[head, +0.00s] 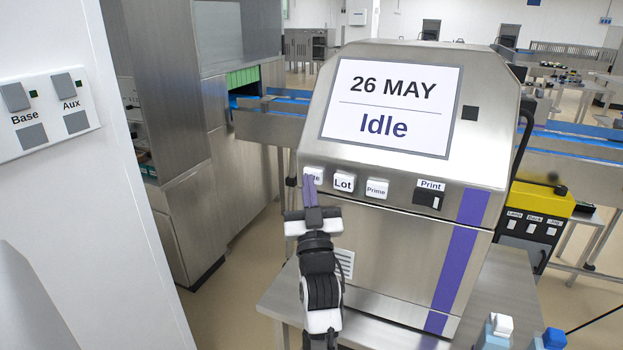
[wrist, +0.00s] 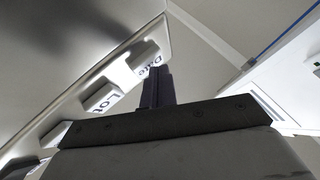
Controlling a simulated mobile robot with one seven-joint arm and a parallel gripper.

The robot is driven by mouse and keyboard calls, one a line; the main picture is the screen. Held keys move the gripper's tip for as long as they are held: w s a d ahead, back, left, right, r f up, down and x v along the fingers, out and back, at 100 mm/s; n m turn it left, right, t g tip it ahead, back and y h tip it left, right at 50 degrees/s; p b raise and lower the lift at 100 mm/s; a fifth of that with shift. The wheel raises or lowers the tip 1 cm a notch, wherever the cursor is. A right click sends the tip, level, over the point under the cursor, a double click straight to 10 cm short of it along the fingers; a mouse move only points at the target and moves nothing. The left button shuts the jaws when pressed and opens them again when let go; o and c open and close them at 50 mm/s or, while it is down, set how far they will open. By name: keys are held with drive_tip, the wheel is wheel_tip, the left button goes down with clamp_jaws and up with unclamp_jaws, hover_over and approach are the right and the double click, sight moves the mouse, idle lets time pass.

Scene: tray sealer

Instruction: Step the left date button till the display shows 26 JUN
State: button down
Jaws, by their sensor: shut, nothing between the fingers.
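The display (head: 390,105) on the steel machine reads "26 MAY" with "Idle" below it. The left button, marked Date (head: 316,172), is partly hidden behind my fingers; it also shows in the wrist view (wrist: 146,57). My gripper (head: 310,180) is shut and empty, its purple fingertips at the Date button's face. I cannot tell whether they touch it. To the right sit the Lot button (head: 344,182) and the Prime button (head: 377,189). The Lot button shows in the wrist view (wrist: 103,97) too.
A Print switch (head: 429,195) is right of the buttons. A wall panel (head: 45,115) with Base and Aux switches is at the left. A yellow box (head: 538,215) with switches stands right of the machine. Bottles (head: 497,330) stand at the table's front right.

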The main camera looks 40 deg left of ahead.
drive_tip(key=shift+w, duration=0.2)
idle(0.5)
drive_tip(key=shift+s+d+p, duration=0.2)
drive_tip(key=shift+s+p, duration=0.15)
drive_tip(key=shift+s, duration=0.55)
drive_tip(key=shift+s+d+p, duration=0.2)
drive_tip(key=shift+s+p, duration=0.15)
drive_tip(key=shift+s, duration=0.45)
drive_tip(key=shift+s+d+p, duration=0.2)
drive_tip(key=shift+s+p, duration=0.15)
drive_tip(key=shift+s, duration=0.5)
drive_tip(key=shift+s+d+p, duration=0.2)
drive_tip(key=shift+s+p, duration=0.15)
drive_tip(key=shift+s, duration=0.45)
